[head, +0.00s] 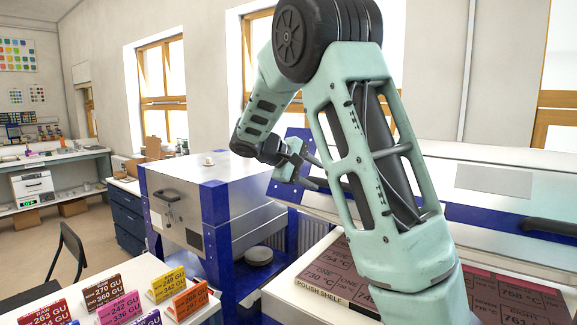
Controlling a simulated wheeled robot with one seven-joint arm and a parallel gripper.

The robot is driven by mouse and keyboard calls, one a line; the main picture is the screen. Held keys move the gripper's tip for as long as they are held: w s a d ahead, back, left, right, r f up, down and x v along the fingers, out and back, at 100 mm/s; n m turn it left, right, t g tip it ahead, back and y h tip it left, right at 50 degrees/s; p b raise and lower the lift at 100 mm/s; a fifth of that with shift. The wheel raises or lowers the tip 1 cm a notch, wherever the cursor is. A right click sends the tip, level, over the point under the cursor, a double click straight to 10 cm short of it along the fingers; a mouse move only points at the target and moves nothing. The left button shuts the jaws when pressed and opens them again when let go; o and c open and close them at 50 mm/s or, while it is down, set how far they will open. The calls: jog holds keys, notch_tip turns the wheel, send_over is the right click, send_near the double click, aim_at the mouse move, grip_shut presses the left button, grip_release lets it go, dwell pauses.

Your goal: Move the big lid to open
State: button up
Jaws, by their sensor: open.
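The big lid (480,205) is a long silver panel with blue bands and a blue left end at the right. It stands raised and tilted over the big kiln's bed, with its underside not clearly shown. A dark handle (548,226) is on it near the right edge. Below it lie reddish-brown tiles (522,292) with printed temperatures. My gripper (312,172) is open beside the lid's left blue end, seemingly empty. I cannot tell whether it touches the lid. My arm hides part of the lid and bed.
A smaller silver kiln (180,212) with blue corners stands left of the big one, a small white cup (208,160) on top. Coloured number cards (125,307) stand on a white table at the front left. A black chair (70,250) and open floor lie further left.

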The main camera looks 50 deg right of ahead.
jog(key=b+v, duration=0.1)
jog(key=v, duration=0.8)
jog(key=shift+a+r, duration=0.2)
jog(key=shift+w, duration=0.1)
